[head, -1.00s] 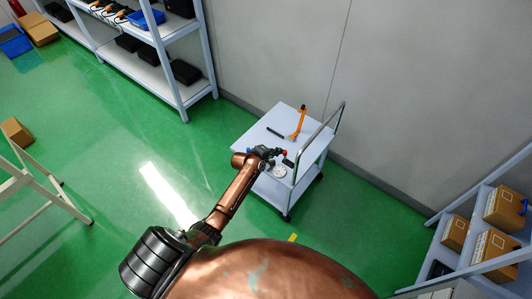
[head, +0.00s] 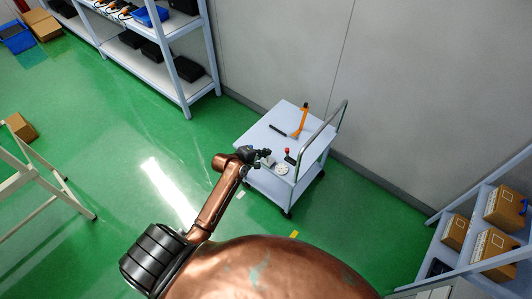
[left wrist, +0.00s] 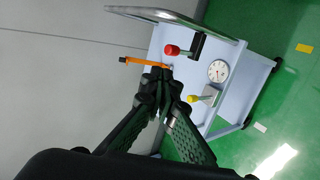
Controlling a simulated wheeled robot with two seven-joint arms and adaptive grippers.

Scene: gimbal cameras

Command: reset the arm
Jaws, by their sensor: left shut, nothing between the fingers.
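My left gripper (head: 262,158) is at the near left edge of the cart (head: 258,138), at the end of my copper arm. In the left wrist view its dark fingers (left wrist: 160,80) meet at the tips, with nothing visible between them. On the cart are an orange tool (head: 301,120), a dark bar (head: 278,130), a white round dial (head: 282,169) and a red-topped item (head: 287,151). The dial also shows in the left wrist view (left wrist: 217,71), near a yellow-tipped item (left wrist: 193,99). My right gripper is not in view.
A shelf (head: 170,75) with black bins stands at the upper left. Another shelf (head: 470,225) with cardboard boxes (head: 455,232) is at the right. A pale frame (head: 45,180) stands at the left. The green floor (head: 110,125) between them is largely clear.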

